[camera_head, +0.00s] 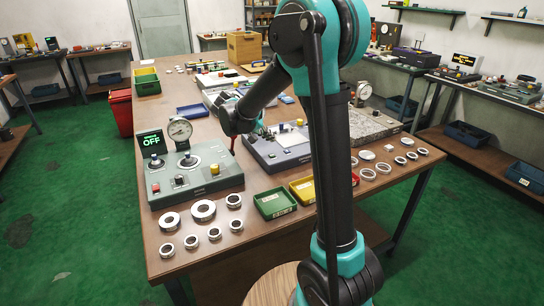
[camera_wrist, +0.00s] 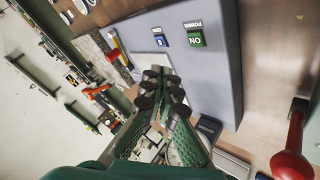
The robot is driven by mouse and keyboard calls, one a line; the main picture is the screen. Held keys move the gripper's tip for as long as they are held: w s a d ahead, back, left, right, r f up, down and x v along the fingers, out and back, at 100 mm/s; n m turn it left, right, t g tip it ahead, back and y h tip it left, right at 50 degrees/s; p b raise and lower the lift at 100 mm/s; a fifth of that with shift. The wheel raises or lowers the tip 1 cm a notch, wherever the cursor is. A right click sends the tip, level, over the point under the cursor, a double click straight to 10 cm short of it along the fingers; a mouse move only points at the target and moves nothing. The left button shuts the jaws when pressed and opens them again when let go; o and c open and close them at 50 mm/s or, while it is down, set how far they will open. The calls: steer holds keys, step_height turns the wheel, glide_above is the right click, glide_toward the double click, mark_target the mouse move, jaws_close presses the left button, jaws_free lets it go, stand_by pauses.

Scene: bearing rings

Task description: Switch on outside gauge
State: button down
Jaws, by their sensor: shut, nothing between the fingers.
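A grey-green gauge console (camera_head: 195,180) stands at the left of the table with a dial (camera_head: 180,130) and a small display (camera_head: 152,141) reading OFF. A grey-blue console (camera_head: 282,155) stands to its right, partly behind my arm. My gripper (camera_wrist: 162,88) is shut and empty, apart from these buttons in the picture.
Several metal rings (camera_head: 203,211) lie before the left console, more at the right (camera_head: 383,168). Green (camera_head: 275,203) and yellow (camera_head: 305,188) trays sit at the front edge. A red lever (camera_wrist: 292,150) stands at the right of the wrist view. Another dial (camera_head: 362,92) stands behind my arm.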

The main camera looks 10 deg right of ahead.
mark_target(270, 156)
steer(key=shift+f, duration=2.35)
steer(key=shift+f, duration=0.1)
steer(key=shift+f, duration=0.3)
steer(key=shift+f, duration=0.35)
steer(key=shift+r, duration=0.1)
stand_by(0.4)
steer(key=shift+r, duration=0.65)
steer(key=shift+r, duration=0.1)
steer(key=shift+r, duration=2.4)
steer(key=shift+s, duration=0.15)
